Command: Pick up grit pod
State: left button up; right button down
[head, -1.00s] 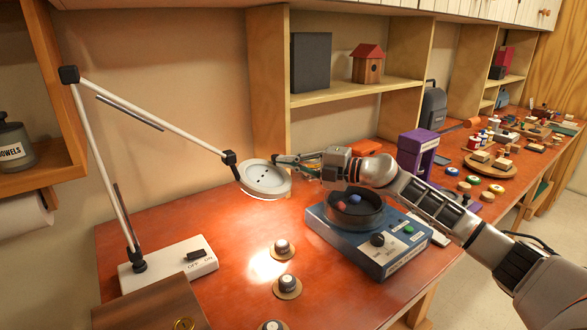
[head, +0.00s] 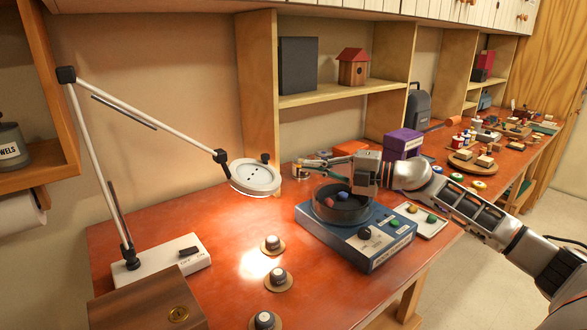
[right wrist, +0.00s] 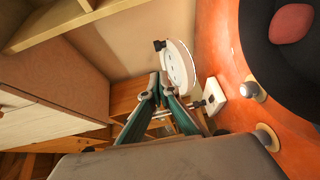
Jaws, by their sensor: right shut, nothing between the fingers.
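I cannot read which is the grit pod. Two pods also show in the right wrist view, one upper (right wrist: 254,90) and one lower (right wrist: 267,136). My left gripper is out of view.
A blue tumbler machine (head: 375,252) with a dark round bowl (head: 322,210) holding red and blue lumps stands right of the pods. A magnifier lamp (head: 254,177) hangs behind them. A wooden box (head: 140,305) is at front left. Bench around the pods is clear.

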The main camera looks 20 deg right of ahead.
aim_at(273, 242)
jog(key=k, duration=1)
